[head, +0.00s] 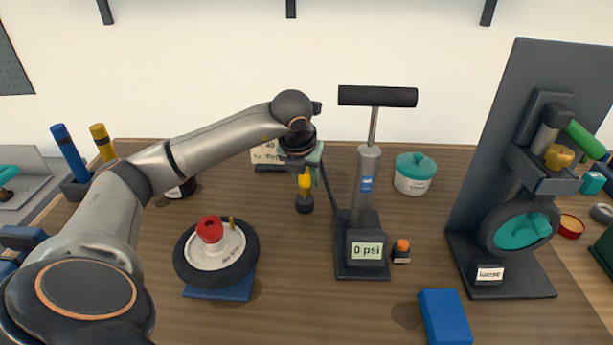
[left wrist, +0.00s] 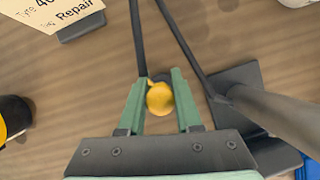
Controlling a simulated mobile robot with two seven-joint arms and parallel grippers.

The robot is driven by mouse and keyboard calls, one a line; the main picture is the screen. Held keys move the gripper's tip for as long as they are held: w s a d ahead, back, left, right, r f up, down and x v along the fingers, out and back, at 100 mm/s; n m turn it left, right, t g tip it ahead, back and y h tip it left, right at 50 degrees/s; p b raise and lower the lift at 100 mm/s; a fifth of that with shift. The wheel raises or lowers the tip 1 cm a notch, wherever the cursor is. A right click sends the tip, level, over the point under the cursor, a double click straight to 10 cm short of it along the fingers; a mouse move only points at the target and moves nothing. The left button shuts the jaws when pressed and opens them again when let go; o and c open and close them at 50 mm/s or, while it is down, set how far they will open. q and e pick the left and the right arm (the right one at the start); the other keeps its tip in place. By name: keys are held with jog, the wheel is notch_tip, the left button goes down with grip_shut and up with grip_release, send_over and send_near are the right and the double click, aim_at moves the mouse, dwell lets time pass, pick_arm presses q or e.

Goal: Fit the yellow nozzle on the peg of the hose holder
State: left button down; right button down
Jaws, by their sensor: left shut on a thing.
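The yellow nozzle (head: 305,182) is upright between the fingers of my left gripper (head: 304,170), which is shut on it. In the left wrist view, the nozzle's round yellow top (left wrist: 160,98) sits between the green fingers (left wrist: 160,100). The dark hose holder (head: 305,203) is directly below the nozzle on the table. The two look in line and close together, but I cannot tell whether the nozzle is on the peg, which is hidden. A black hose (head: 328,187) runs beside the nozzle to the pump. My right gripper is not in view.
The floor pump (head: 367,190), reading 0 psi, stands just right of the gripper. A wheel (head: 190,251) on a blue base is front left. A repair card (head: 267,155) stands behind. A teal-lidded pot (head: 415,174), blue block (head: 443,315) and dark stand (head: 480,215) are right.

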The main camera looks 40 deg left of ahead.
pick_arm(q)
jog(key=shift+f+b, duration=0.5)
jog(key=shift+f, duration=0.1)
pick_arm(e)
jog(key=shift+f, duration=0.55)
pick_arm(q)
jog(key=c, duration=0.5)
grip_release()
jog(key=shift+s+d+r, duration=0.1)
jog(key=shift+s+r, duration=0.1)
jog(key=shift+r, duration=0.5)
jog(key=v, duration=1.1)
jog(key=shift+p, duration=0.4)
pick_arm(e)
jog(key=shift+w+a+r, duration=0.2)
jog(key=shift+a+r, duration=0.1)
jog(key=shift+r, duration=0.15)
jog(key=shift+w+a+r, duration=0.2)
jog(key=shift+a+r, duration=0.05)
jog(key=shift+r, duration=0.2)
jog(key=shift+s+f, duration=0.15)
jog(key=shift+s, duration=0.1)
